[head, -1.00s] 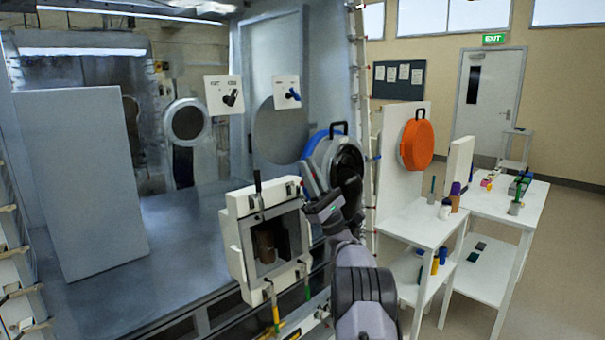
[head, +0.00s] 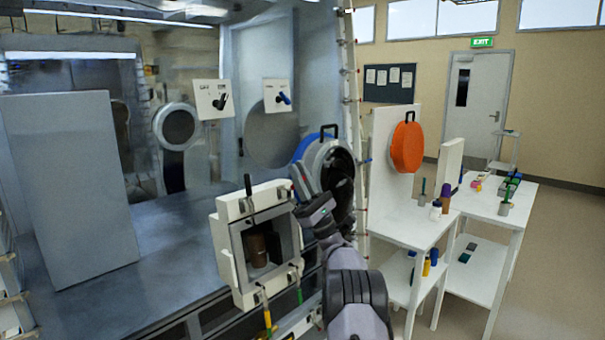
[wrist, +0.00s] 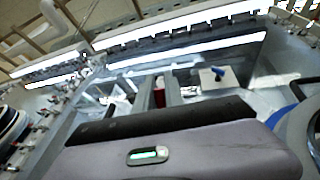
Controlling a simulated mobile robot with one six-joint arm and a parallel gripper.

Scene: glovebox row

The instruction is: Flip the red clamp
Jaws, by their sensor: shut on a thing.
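The red clamp shows in the wrist view as a small red piece (wrist: 159,98) between my two fingers. My gripper (wrist: 159,88) is shut on it. In the head view my gripper (head: 297,178) is at the upper right corner of the white port frame (head: 227,240), and its fingers hide the red clamp there. The frame has a dark square opening with a brown object (head: 258,250) inside.
A blue-rimmed round black port (head: 340,185) is close behind my gripper. Two switch plates (head: 213,98) (head: 277,95) are on the glovebox. White tables (head: 412,222) with small items and an orange disc (head: 407,147) stand at right. The floor at far right is clear.

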